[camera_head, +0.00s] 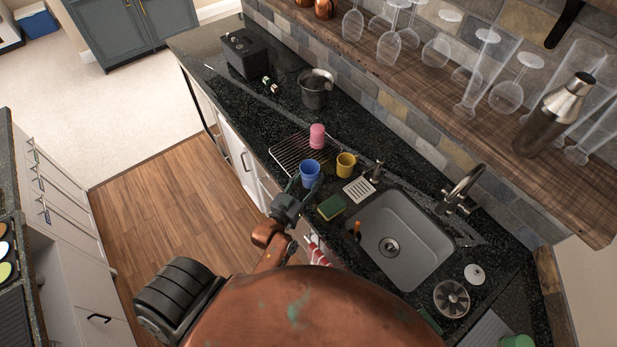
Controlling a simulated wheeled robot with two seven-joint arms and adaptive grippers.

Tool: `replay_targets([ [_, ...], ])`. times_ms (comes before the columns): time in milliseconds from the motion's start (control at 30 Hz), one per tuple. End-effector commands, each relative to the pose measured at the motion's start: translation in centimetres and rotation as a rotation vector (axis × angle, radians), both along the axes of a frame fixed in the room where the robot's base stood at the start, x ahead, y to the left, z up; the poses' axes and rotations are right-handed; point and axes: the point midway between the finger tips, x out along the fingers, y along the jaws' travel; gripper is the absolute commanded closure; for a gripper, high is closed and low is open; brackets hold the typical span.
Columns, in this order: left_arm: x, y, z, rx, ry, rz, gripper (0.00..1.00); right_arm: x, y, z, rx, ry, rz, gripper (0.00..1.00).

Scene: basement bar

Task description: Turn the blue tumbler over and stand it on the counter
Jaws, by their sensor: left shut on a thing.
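The blue tumbler (309,171) is near the middle of the head view, at the front edge of the wire rack. Its open mouth seems to face up toward the camera. My left gripper (304,187) is shut on the tumbler from the near side, and its fingers hide part of the tumbler's lower wall. I cannot tell whether the tumbler's base touches the counter (285,117) or hangs just above it. My right gripper does not show.
A pink tumbler (317,136) stands on the wire rack (288,153). A sponge (331,207) and the sink (412,252) lie nearer right. Clear counter lies beyond the rack, before the metal pitcher (315,91).

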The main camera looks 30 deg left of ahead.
Motion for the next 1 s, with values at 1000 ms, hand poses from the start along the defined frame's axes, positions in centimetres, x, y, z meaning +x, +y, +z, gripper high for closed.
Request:
replay_targets([
  [1000,4.6,0.0,-10.1,0.010,0.000,0.000,0.93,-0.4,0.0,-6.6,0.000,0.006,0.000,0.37],
])
